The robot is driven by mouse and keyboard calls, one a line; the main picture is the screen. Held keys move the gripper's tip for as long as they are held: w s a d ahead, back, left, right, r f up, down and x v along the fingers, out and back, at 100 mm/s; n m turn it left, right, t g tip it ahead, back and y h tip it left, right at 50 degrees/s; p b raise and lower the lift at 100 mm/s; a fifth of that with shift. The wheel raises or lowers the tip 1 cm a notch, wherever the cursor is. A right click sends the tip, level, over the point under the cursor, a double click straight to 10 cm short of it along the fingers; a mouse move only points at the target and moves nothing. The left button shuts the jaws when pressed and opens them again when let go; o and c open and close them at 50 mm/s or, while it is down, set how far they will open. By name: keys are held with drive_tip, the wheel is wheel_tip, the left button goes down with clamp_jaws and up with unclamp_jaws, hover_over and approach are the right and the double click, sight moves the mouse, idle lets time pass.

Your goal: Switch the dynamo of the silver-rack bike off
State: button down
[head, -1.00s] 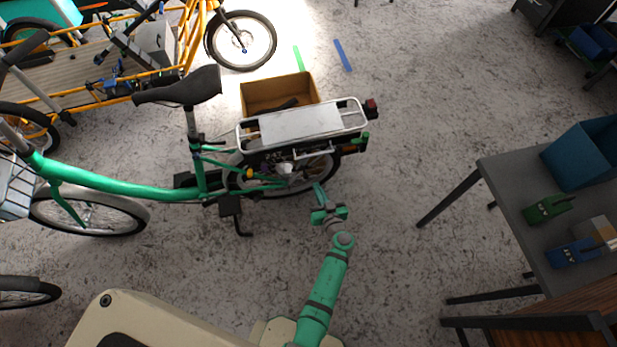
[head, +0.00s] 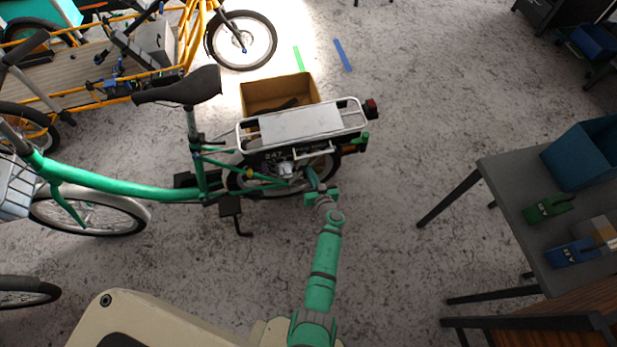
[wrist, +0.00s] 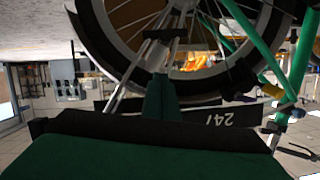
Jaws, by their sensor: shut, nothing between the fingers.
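The green bike (head: 110,183) with the silver rack (head: 300,124) stands at the left-centre of the head view. A small silver part (head: 285,169), which looks like the dynamo, sits beside its rear wheel (head: 318,172). Its switch position is too small to tell. My gripper (head: 313,180) is shut and empty, close to the near side of that wheel, just right of the silver part. Contact cannot be told. In the wrist view, my shut gripper (wrist: 168,98) points at the wheel (wrist: 120,48), with the dark number plate (wrist: 225,117) behind it. The dynamo is not clear there.
A cardboard box (head: 280,93) lies behind the rack. A yellow cargo bike (head: 190,45) stands at the back left. A grey table (head: 515,185) with a blue bin (head: 585,155) stands at the right. The floor between bike and table is clear.

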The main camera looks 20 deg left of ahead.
drive_tip(key=shift+w+a+f, duration=0.1)
drive_tip(key=shift+a+f, duration=0.1)
drive_tip(key=shift+f, duration=0.5)
drive_tip(key=shift+a+f, duration=0.15)
drive_tip(key=shift+f, duration=0.6)
drive_tip(key=shift+w+a+f, duration=0.1)
drive_tip(key=shift+a+f, duration=0.1)
drive_tip(key=shift+f, duration=0.5)
drive_tip(key=shift+s, duration=0.1)
drive_tip(key=shift+d, duration=0.15)
